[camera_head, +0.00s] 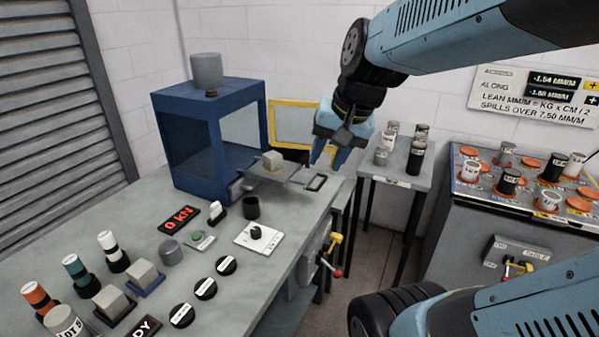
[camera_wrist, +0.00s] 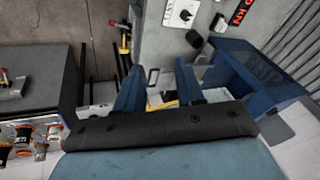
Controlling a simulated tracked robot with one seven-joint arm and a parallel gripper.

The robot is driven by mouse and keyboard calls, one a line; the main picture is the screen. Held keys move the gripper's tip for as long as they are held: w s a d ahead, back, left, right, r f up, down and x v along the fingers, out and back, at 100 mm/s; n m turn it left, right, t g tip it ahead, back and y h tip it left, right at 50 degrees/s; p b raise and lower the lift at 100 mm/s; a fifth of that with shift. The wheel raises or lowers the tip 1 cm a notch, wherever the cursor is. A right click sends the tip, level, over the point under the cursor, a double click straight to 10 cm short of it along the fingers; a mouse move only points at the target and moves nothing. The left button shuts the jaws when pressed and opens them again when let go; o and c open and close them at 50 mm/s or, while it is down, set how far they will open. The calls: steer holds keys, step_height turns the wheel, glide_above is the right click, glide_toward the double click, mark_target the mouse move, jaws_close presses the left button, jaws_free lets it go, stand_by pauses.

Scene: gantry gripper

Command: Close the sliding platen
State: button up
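The sliding platen (camera_head: 288,173) is a flat grey plate sticking out of the right side of the blue cabinet (camera_head: 205,145). A light cube (camera_head: 272,161) sits on it. A dark rectangular loop handle (camera_head: 315,183) shows at the platen's outer end; in the wrist view the handle (camera_wrist: 152,77) appears between my fingertips. My gripper (camera_head: 329,163) is open and empty, pointing down, above and slightly right of the handle, with no clear contact. In the wrist view my gripper (camera_wrist: 160,76) has its two blue fingers spread; much of the platen is hidden there.
The grey bench (camera_head: 130,210) carries a dark cup (camera_head: 251,207), a dial panel (camera_head: 258,236), a red display (camera_head: 179,219) and several weights. A small stand with cylinders (camera_head: 395,176) is right of my gripper. A yellow-framed panel (camera_head: 290,104) stands behind.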

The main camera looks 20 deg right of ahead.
steer(key=w+f+m, duration=0.1)
steer(key=w+m, duration=0.1)
steer(key=w+d+f+m+y, duration=0.1)
steer(key=w+m, duration=0.1)
steer(key=w+f+m+y, duration=0.1)
steer(key=w+m, duration=0.1)
steer(key=shift+w+d+f+g, duration=0.3)
steer(key=shift+f, duration=0.05)
steer(key=c, duration=0.6)
steer(key=w+d+f+m, duration=0.1)
steer(key=w+f+m+y, duration=0.1)
steer(key=w+m, duration=0.1)
steer(key=w+d+f+m, duration=0.1)
steer(key=m, duration=0.1)
steer(key=shift+w+d+y, duration=0.35)
steer(key=shift+w+y, duration=0.05)
jaws_close()
steer(key=w+d+f+m+t+y, duration=0.1)
steer(key=w+d+f+m+t, duration=0.2)
steer(key=w+d+f+m, duration=0.65)
steer(key=shift+m, duration=0.95)
steer(key=x, duration=0.8)
steer(key=shift+a+f, duration=0.1)
steer(key=shift+f, duration=0.35)
